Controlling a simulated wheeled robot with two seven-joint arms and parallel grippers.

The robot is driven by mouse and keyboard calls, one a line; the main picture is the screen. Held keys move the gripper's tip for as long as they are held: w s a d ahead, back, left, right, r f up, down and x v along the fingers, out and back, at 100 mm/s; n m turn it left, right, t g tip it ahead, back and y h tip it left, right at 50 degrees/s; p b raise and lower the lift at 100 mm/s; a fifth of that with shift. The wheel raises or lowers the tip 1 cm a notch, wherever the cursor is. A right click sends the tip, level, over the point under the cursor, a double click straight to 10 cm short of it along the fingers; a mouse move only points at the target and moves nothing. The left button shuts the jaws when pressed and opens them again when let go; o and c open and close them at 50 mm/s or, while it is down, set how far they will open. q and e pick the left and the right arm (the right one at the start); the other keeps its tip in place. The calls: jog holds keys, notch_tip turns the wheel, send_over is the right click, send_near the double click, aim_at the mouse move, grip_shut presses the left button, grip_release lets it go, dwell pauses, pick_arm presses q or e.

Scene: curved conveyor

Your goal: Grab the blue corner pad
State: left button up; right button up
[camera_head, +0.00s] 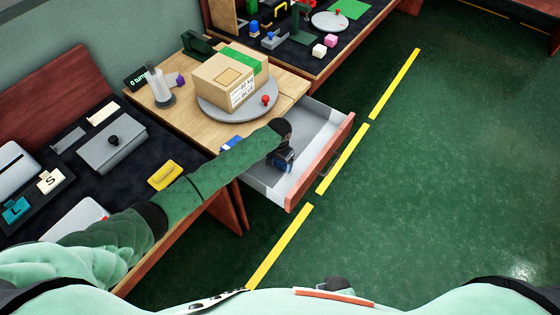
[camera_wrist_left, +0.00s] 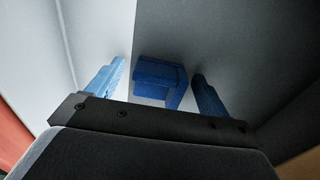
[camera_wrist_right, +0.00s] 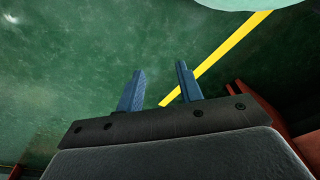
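The blue corner pad (camera_wrist_left: 160,74) lies in the open drawer and shows in the left wrist view as a small angular blue block. My left gripper (camera_head: 284,160) reaches down into the drawer (camera_head: 335,155). In the left wrist view the left gripper (camera_wrist_left: 157,90) is open, with one blue finger on each side of the pad and gaps to both. In the head view the pad cannot be told apart from the gripper. My right gripper (camera_wrist_right: 160,88) is open and empty over the green floor in the right wrist view.
The drawer's red front (camera_head: 335,163) and pale walls surround the left gripper. The table above holds a cardboard box (camera_head: 225,84) on a grey turntable (camera_head: 238,112), and a blue item (camera_head: 231,144) near my arm. A yellow sponge-like block (camera_head: 165,175) lies left. Floor at right is clear.

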pick_arm(q)
jog(key=c, duration=1)
jog(key=shift+o, duration=0.2)
